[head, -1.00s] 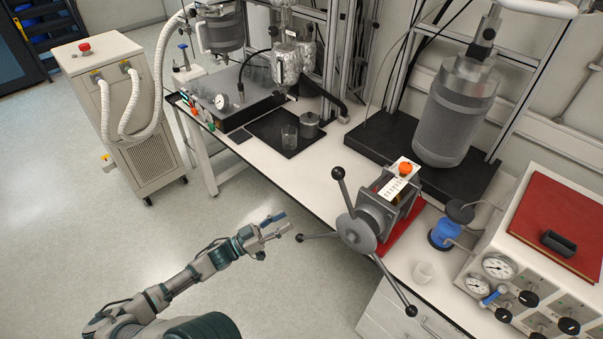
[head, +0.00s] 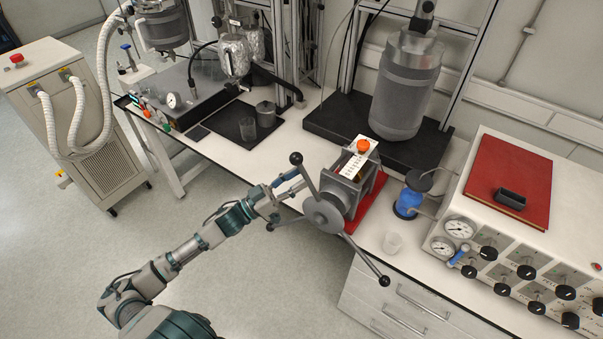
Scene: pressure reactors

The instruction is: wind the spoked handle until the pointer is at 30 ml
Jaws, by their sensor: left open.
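The spoked handle (head: 323,213) is a grey hub with black-knobbed spokes on the front of a grey screw pump. One knob (head: 296,158) points up-left, one (head: 270,227) left and one (head: 384,281) down-right. The pump carries a white scale plate (head: 352,157) with an orange knob (head: 363,146) on top. The pointer and the scale marks are too small to read. My left gripper (head: 290,188) is open, just left of the hub, between the upper and left spokes. I cannot tell whether it touches a spoke. My right gripper is out of view.
The pump stands on a red base (head: 371,203) at the bench edge. A large reactor vessel (head: 405,90) stands behind.

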